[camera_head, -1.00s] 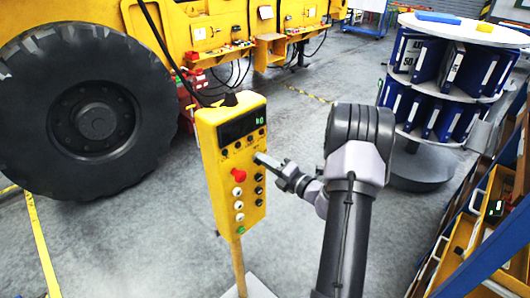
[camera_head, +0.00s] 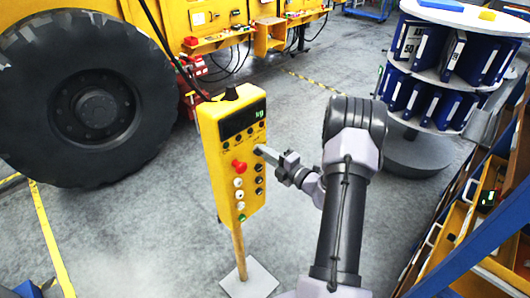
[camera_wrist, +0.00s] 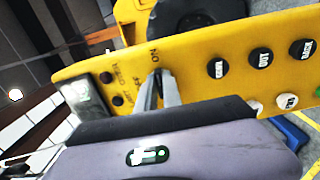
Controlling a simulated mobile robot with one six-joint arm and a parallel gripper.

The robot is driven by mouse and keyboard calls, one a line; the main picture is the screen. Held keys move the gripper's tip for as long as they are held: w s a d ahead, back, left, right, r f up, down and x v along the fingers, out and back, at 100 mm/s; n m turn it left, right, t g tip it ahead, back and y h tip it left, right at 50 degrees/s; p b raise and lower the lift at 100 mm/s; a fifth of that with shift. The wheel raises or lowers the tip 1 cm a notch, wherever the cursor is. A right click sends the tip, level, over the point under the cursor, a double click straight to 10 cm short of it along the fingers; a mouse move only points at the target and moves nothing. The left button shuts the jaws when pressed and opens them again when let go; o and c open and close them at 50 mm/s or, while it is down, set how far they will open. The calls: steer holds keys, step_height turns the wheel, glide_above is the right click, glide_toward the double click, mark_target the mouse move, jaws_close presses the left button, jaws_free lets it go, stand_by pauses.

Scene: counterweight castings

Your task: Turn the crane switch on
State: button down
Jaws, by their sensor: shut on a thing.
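The crane control box (camera_head: 221,172) is a yellow upright panel on a wooden post, with a dark "kg" display, a red knob and several black and white buttons. It also shows in the wrist view (camera_wrist: 195,55), lying across the picture. My gripper (camera_head: 259,149) reaches it from the right, at the panel's face below the display. In the wrist view my fingers (camera_wrist: 164,90) are shut on the small black crane switch (camera_wrist: 158,78), by the "ON" mark. The fingers hide most of the switch, so its exact setting cannot be told.
The red knob (camera_head: 239,167) sits just left of my fingers. The post stands on a pale base plate (camera_head: 250,281). A large tyre (camera_head: 92,105) is at left, a round binder rack (camera_head: 440,75) at right, and a shelf with bins (camera_head: 480,215) at lower right. Grey floor lies between.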

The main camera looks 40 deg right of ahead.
steer(key=c, duration=1.5)
jaws_free()
steer(key=s+d+b, duration=0.1)
steer(key=s, duration=1.6)
steer(key=shift+s+d+b, duration=0.15)
steer(key=shift+s+b, duration=0.05)
steer(key=shift+b, duration=0.2)
